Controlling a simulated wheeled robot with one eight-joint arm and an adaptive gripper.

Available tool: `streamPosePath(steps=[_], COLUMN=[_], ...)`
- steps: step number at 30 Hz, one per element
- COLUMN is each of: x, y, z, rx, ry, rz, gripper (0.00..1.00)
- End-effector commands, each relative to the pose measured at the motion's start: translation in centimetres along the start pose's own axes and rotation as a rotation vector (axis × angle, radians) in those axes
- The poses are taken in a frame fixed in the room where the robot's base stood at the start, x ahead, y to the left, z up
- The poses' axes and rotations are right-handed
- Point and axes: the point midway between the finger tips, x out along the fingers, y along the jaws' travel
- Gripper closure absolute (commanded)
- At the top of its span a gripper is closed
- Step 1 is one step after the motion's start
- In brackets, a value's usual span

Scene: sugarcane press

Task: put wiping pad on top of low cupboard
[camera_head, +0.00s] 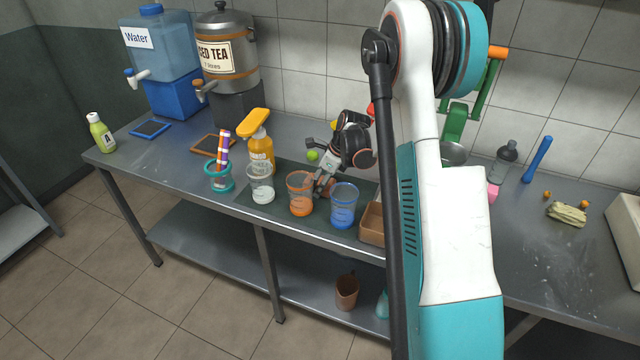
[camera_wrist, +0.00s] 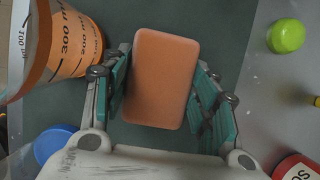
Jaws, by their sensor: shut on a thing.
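The wiping pad, an orange-pink rounded block (camera_wrist: 160,78), sits between the fingers of my gripper (camera_wrist: 162,95) in the wrist view, with a teal finger pad on each side. My gripper (camera_head: 322,186) is shut on it, low over the dark mat on the steel counter, just right of the orange measuring cup (camera_head: 300,194). In the head view the pad is mostly hidden by my gripper and the cup. I cannot tell whether it touches the mat. No low cupboard can be made out for sure in either view.
Close by stand a blue cup (camera_head: 343,206), a clear cup (camera_head: 261,183), a yellow pump bottle (camera_head: 258,146) and a brown box (camera_head: 372,225). A green ball (camera_wrist: 286,36) lies right of the pad. My arm hides part of the counter.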

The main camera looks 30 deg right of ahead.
Motion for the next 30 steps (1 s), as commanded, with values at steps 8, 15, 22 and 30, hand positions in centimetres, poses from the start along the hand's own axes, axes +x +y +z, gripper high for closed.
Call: streamPosePath(steps=[8, 15, 22, 30], x=[-0.5, -4.8, -10.3, -15.9], y=[-0.1, 0.0, 0.0, 0.0], z=[0.2, 1.9, 4.2, 6.6], rx=[-0.002, -0.001, -0.001, -0.001], ry=[0.004, 0.002, 0.002, 0.002], rz=[-0.002, -0.001, -0.001, -0.001], gripper=[0.74, 0.74, 0.74, 0.74])
